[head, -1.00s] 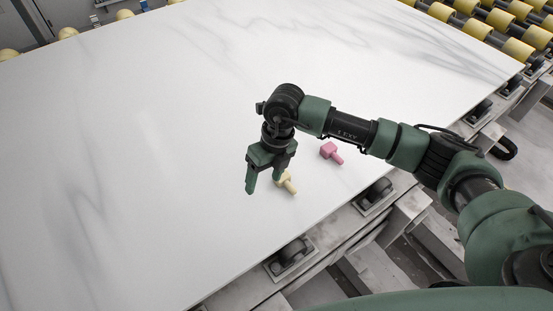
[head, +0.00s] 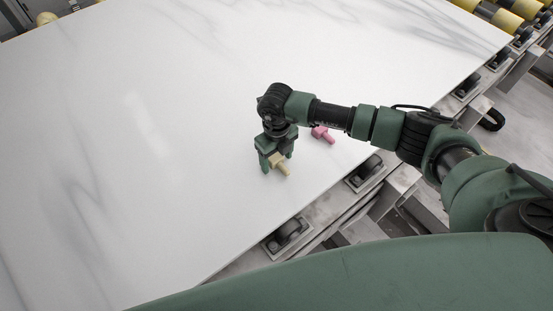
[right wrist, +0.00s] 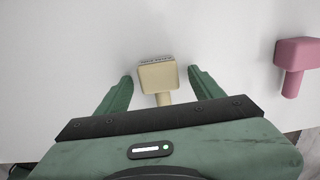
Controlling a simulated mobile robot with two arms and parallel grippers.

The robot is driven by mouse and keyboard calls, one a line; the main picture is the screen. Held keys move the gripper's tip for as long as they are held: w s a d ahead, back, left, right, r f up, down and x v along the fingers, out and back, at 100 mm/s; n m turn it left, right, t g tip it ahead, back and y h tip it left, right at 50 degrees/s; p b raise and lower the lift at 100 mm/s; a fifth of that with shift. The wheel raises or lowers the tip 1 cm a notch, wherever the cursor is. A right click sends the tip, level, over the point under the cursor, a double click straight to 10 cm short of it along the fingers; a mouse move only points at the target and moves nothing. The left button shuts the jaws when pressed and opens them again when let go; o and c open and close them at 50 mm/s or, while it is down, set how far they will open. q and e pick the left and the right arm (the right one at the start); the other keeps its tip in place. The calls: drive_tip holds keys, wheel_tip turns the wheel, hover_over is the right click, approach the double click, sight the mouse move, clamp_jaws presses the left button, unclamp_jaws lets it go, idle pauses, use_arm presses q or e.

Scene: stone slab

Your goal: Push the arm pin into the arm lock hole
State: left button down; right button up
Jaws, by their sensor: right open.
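A pale yellow piece (head: 283,168), a block with a short peg, lies on the white marble slab (head: 150,150). A similar pink piece (head: 322,134) lies behind and to the right of it. I cannot tell which one is the arm pin, and no lock hole shows clearly. My right gripper (head: 277,164) is open, pointing down with its fingers on either side of the yellow block. In the right wrist view the yellow block (right wrist: 158,76) sits between the spread fingers, with a gap on each side. The pink piece (right wrist: 296,58) is at the right. My left gripper is not in view.
The slab's near right edge runs close to both pieces. Yellow rollers (head: 506,20) stand at the far right. The left and middle of the slab are clear.

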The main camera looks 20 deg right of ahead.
drive_tip(key=c, duration=1.5)
clamp_jaws()
drive_tip(key=shift+w+r, duration=0.1)
drive_tip(key=shift+r, duration=0.05)
